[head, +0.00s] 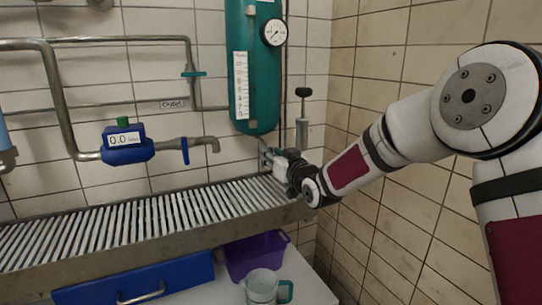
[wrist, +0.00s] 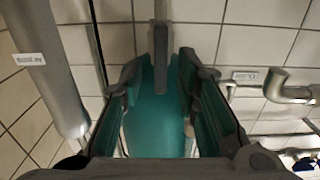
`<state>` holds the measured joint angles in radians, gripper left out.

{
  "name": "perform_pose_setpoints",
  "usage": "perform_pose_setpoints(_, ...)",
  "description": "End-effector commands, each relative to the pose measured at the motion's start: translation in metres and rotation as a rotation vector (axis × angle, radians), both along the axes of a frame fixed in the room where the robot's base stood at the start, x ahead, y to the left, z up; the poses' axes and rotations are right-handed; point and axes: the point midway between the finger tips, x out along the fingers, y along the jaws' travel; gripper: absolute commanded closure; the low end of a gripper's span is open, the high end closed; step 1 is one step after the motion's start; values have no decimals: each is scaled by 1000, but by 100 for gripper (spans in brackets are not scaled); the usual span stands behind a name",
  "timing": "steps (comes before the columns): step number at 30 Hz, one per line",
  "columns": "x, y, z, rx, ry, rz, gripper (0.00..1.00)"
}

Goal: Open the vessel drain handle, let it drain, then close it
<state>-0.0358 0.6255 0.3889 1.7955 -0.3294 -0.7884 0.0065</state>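The teal vessel (head: 253,75) hangs on the tiled wall, and its rounded bottom is above the slatted grate. My gripper (head: 277,163) is just below and to the right of the vessel's bottom, and hides most of the drain fitting there. In the wrist view, my gripper (wrist: 160,82) has its fingers apart. A narrow grey bar (wrist: 160,60), possibly the drain handle, shows between them with the teal vessel (wrist: 150,125) behind. I cannot tell whether the fingers touch the bar. No flowing liquid is visible.
A slatted metal grate (head: 130,222) runs along the wall. A blue flow meter (head: 127,145) reading 0.0 and a spout (head: 205,143) are to the left. A grey hand pump (head: 302,125) stands close right of the vessel. A purple bin (head: 255,255) and jug (head: 262,286) are below.

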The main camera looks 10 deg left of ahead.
Motion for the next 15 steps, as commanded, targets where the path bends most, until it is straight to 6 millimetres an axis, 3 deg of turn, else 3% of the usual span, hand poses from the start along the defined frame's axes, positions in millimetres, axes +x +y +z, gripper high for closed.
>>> perform_pose_setpoints(14, 10, 7, 0, -1, 0, 0, 71)
perform_pose_setpoints(15, 10, 7, 0, -1, 0, 0, 80)
